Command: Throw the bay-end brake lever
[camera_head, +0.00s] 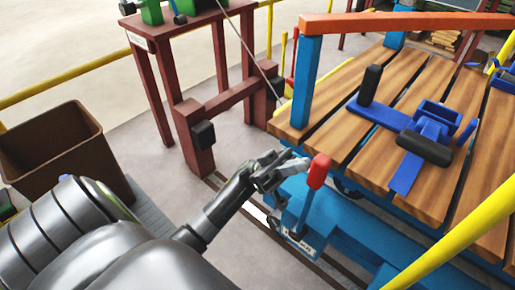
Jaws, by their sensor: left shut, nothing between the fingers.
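The brake lever (309,195) stands upright on a blue bracket at the near left corner of the blue-framed cart. It has a red grip (319,171) on top and a small white label at its base. My left gripper (296,166) reaches in from the left, shut and empty. Its fingertips are just left of the red grip; I cannot tell whether they touch it. My right gripper is not in view.
The wooden cart deck (422,95) carries blue clamp parts with black grips. A yellow rail (455,240) crosses the lower right. A dark red stand (192,140) is behind my arm, and a brown bin (60,150) stands at left. Floor between is clear.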

